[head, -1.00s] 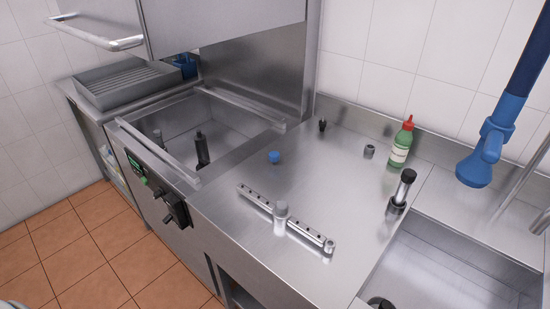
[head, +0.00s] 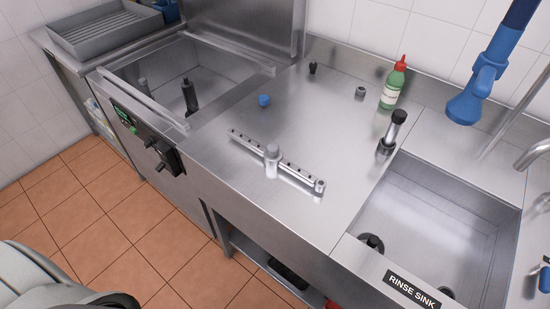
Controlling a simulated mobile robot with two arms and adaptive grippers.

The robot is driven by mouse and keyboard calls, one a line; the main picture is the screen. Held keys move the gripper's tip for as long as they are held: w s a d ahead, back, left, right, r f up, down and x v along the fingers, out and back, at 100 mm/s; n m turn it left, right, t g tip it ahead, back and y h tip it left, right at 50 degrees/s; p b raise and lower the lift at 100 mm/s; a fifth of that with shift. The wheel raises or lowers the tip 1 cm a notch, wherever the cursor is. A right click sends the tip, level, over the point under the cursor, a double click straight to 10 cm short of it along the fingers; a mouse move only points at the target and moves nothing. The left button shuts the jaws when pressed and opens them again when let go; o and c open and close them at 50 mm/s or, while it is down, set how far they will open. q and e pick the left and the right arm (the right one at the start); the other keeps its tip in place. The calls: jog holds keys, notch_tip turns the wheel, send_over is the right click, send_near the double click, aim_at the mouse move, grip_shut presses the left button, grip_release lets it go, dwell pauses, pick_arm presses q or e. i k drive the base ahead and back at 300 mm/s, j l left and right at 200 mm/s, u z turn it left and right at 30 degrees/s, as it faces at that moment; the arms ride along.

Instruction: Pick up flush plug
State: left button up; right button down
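I cannot tell for sure which object is the flush plug. Several small parts stand apart on the steel counter (head: 330,130): a blue cap (head: 264,100), a small black piece (head: 313,68) near the back wall, and a short grey cylinder (head: 360,93) beside the green bottle. A long metal spray arm (head: 300,175) with holes lies across the counter, with a pale hub (head: 271,160) near its middle. A steel tube with a black top (head: 392,132) stands at the sink's corner. Neither gripper is in view.
The green bottle with a red cap (head: 393,84) stands at the back. The rinse sink (head: 430,215) is at right, with a blue spray head (head: 470,100) hanging above. An open wash basin (head: 215,90) is at left, a grey tray (head: 100,35) beyond. Tiled floor lies in front.

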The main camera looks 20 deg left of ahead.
aim_at(264, 100)
jog(key=k+j+u, duration=0.1)
jog(key=j, duration=0.35)
jog(key=k+j, duration=0.1)
jog(key=j, duration=0.4)
jog(key=k+j+u, duration=0.15)
jog(key=j, duration=0.3)
